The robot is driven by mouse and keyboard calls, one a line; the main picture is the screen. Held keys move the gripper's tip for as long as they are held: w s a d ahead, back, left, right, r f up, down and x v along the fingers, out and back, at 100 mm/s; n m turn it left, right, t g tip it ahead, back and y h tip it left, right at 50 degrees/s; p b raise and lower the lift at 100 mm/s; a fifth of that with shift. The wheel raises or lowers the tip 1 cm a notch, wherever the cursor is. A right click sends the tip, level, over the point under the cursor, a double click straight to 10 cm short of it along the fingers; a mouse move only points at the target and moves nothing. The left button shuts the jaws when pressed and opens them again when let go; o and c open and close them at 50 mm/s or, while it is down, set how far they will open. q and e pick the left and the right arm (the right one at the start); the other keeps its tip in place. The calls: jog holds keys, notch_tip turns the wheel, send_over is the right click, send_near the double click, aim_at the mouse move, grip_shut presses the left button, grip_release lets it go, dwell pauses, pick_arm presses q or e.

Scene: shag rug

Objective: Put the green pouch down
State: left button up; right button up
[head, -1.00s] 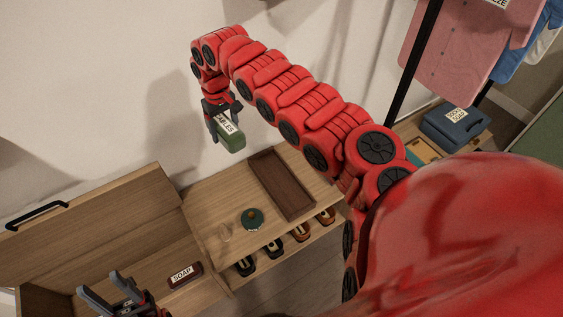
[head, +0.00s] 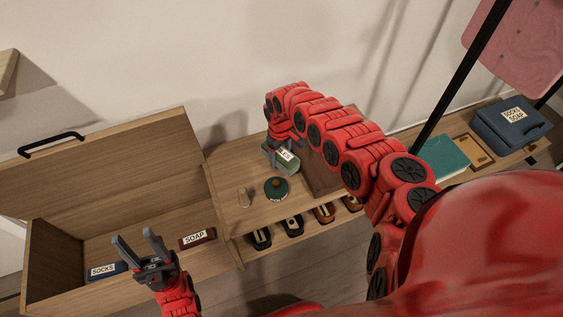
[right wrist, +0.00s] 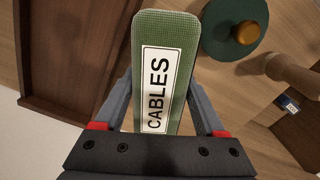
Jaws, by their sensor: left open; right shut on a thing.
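The green pouch (head: 286,160) has a white label reading CABLES, plain to read in the right wrist view (right wrist: 178,32). My right gripper (head: 274,150) is shut on it, with a finger on each side. The pouch is over or at the wooden bench top (head: 230,170), just behind a round green item with an orange-brown knob (head: 276,188). I cannot tell whether it touches the top. My left gripper (head: 140,248) is open and empty in front of the open wooden chest.
The open chest (head: 110,210) holds a SOAP pouch (head: 197,238) and a SOCKS pouch (head: 105,271). A dark brown tray (head: 322,178) lies right of the pouch. Shoes (head: 292,226) sit on the shelf below. A blue case (head: 510,125) stands far right.

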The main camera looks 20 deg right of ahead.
notch_tip(320, 180, down, 3)
jog(key=shift+f+b, duration=0.2)
jog(key=shift+b, duration=0.25)
jog(key=shift+r, duration=0.15)
jog(key=o, duration=1.5)
